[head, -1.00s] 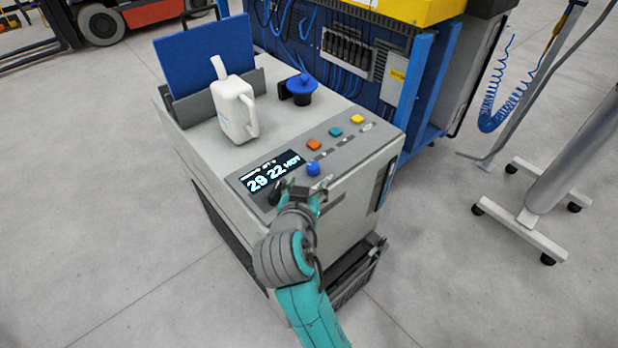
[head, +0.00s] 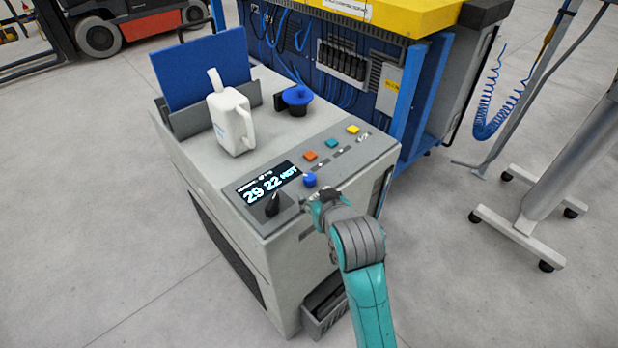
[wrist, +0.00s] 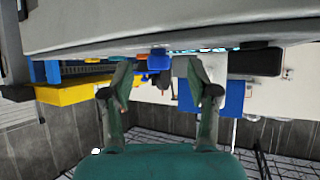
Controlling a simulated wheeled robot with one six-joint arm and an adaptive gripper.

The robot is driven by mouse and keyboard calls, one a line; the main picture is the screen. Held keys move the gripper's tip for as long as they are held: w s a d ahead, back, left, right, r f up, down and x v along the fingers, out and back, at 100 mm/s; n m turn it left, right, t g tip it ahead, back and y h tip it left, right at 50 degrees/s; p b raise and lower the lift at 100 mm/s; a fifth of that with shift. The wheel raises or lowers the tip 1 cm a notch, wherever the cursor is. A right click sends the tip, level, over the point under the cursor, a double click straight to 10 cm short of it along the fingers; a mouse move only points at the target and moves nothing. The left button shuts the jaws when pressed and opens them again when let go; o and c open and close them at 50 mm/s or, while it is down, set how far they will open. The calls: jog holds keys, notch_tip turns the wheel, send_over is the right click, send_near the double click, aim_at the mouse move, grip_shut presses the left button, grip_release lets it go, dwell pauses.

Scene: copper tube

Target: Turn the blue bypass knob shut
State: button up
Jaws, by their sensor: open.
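The small blue knob (head: 310,180) stands on the sloped control panel of the grey machine, right of the lit display. My gripper (head: 316,207) is just in front of it, near the panel's front edge; its fingers are small and partly hidden by my wrist in the head view. In the wrist view my gripper (wrist: 155,82) has its two fingers spread, with nothing held. The blue knob (wrist: 158,61) shows between and beyond the fingertips, apart from them. I cannot read the knob's turn angle.
A black knob (head: 272,204) sits left of the blue one, below the display (head: 270,184). Orange (head: 310,156), teal (head: 331,144) and yellow (head: 353,130) buttons lie behind. A white jug (head: 231,122) and a blue funnel-like part (head: 297,97) stand on top.

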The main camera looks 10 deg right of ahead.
aim_at(311, 177)
jog(key=d+r+n+y, duration=0.3)
jog(key=d+n+y, duration=0.1)
jog(key=y, duration=0.1)
jog(key=x, duration=1)
jog(key=shift+w+a+f, duration=0.1)
jog(key=shift+a+f, duration=0.05)
grip_shut()
